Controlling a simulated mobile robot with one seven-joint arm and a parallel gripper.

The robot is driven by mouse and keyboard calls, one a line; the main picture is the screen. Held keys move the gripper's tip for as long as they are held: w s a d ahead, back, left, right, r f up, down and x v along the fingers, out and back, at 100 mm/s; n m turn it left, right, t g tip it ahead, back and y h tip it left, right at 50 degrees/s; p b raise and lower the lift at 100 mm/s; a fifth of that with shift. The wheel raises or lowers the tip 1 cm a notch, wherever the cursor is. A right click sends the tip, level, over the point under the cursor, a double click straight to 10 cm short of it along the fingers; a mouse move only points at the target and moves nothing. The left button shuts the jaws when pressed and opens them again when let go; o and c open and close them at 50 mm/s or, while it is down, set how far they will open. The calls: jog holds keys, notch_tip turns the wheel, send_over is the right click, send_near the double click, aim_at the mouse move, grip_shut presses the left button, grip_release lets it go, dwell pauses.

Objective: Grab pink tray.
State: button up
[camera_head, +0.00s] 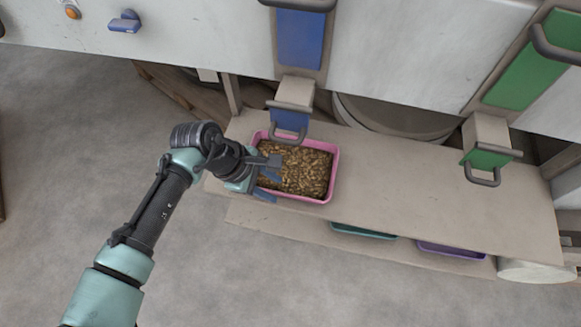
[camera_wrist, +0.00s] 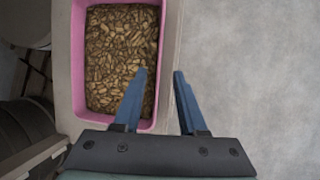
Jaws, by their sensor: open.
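The pink tray (camera_head: 334,174) is full of brown pellets and sits on the upper shelf of the machine, below the blue-handled chute. My gripper (camera_head: 268,178) is at the tray's left side, with its fingers near the rim. In the wrist view the tray's pink rim (camera_wrist: 147,125) runs between my two blue fingers (camera_wrist: 160,78), one over the pellets and one outside the tray. The fingers are apart. I cannot tell how far they are above the rim.
The blue-handled chute (camera_head: 292,105) hangs just above the tray's back edge. A green-handled chute (camera_head: 487,145) is to the right. A teal tray (camera_head: 362,231) and a purple tray (camera_head: 450,250) lie on the lower shelf. The upper shelf (camera_head: 410,180) is bare right of the pink tray.

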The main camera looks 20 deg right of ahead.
aim_at(284, 194)
jog(key=x, duration=0.2)
jog(key=b+x, duration=0.1)
jog(key=x, duration=0.2)
jog(key=shift+s+d+r, duration=0.1)
jog(key=shift+s+d, duration=0.05)
jog(key=shift+d, duration=0.15)
grip_shut()
jog(key=shift+r, duration=0.1)
dwell(0.9)
